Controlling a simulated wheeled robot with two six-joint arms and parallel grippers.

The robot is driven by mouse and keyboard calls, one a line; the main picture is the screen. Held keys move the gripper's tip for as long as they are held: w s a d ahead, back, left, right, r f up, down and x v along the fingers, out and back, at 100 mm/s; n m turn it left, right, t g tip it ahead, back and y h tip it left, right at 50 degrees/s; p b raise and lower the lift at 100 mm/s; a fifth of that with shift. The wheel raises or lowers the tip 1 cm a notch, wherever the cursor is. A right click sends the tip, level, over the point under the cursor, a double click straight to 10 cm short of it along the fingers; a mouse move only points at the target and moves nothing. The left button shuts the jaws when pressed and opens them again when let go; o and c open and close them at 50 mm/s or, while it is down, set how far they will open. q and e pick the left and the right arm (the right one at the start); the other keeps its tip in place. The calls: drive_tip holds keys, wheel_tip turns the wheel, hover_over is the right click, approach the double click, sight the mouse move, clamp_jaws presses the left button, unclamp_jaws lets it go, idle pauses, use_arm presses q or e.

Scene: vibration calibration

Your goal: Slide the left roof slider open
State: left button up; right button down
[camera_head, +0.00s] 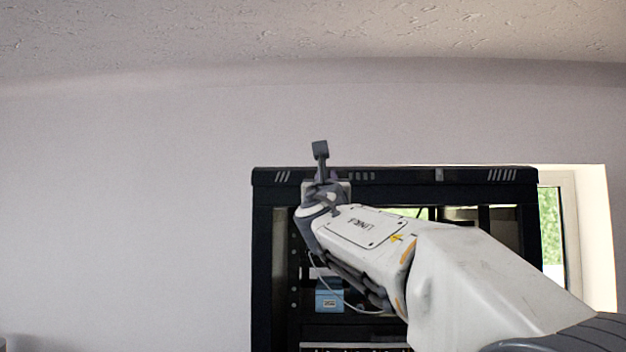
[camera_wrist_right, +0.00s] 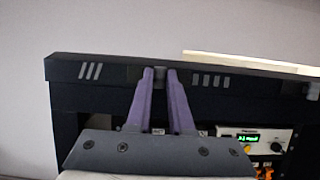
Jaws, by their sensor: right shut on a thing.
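The black cabinet's roof edge (camera_head: 400,176) runs across the head view, with groups of light slots on it. My right gripper (camera_head: 328,180) is at the left part of that edge, and its fingers hardly show there. In the right wrist view my right gripper (camera_wrist_right: 160,73) has two purple fingers closed on the left roof slider (camera_wrist_right: 160,79), a small dark piece on the roof front between two slot groups. The fingers hide most of the slider, so how far it stands open cannot be told. My left gripper is in neither view.
A blue box (camera_head: 329,300) with a pale cable sits inside the cabinet (camera_head: 262,270). The wrist view shows an instrument with a green display (camera_wrist_right: 250,138) on the right. A bright window (camera_head: 550,225) is right of the cabinet. The wall left of it is clear.

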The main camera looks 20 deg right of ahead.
drive_tip(key=shift+a, duration=0.15)
drive_tip(key=c, duration=1)
unclamp_jaws()
drive_tip(key=shift+c, duration=0.2)
drive_tip(key=shift+o, duration=1.2)
drive_tip(key=shift+w+a, duration=0.1)
drive_tip(key=shift+a, duration=0.05)
drive_tip(key=b+v, duration=0.5)
drive_tip(key=v, duration=0.5)
drive_tip(key=shift+s+b, duration=0.3)
drive_tip(key=shift+b, duration=0.05)
